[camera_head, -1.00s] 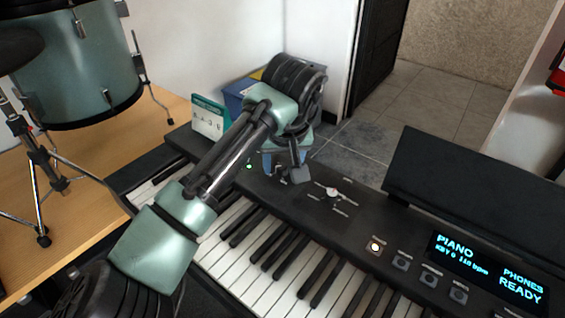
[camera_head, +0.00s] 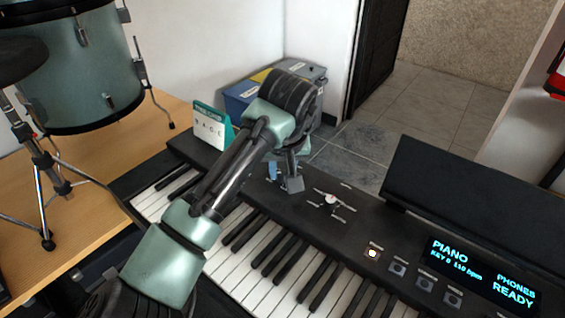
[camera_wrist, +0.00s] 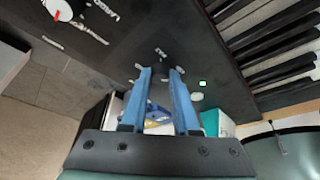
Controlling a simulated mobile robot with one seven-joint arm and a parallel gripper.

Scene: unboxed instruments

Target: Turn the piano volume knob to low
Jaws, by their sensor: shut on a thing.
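The black piano (camera_head: 365,222) runs across the head view, with its keys toward me. My gripper (camera_head: 281,179) is down at the left part of its control panel. In the wrist view my gripper's two blue fingers (camera_wrist: 160,72) straddle a small dark spot on the panel, with small white labels around their tips. They are shut on what seems to be a dark knob, mostly hidden between them; I cannot read its labels or setting. A white knob (camera_head: 331,199) with labels around it stands apart, to the right of my gripper; it also shows in the wrist view (camera_wrist: 58,9).
A lit display (camera_head: 483,268) and a row of buttons (camera_head: 398,269) lie right on the panel. A music stand (camera_head: 470,205) rises behind. A small card (camera_head: 209,127) stands left of my arm, a blue box (camera_head: 240,97) behind it. Drums (camera_head: 85,70) stand at left.

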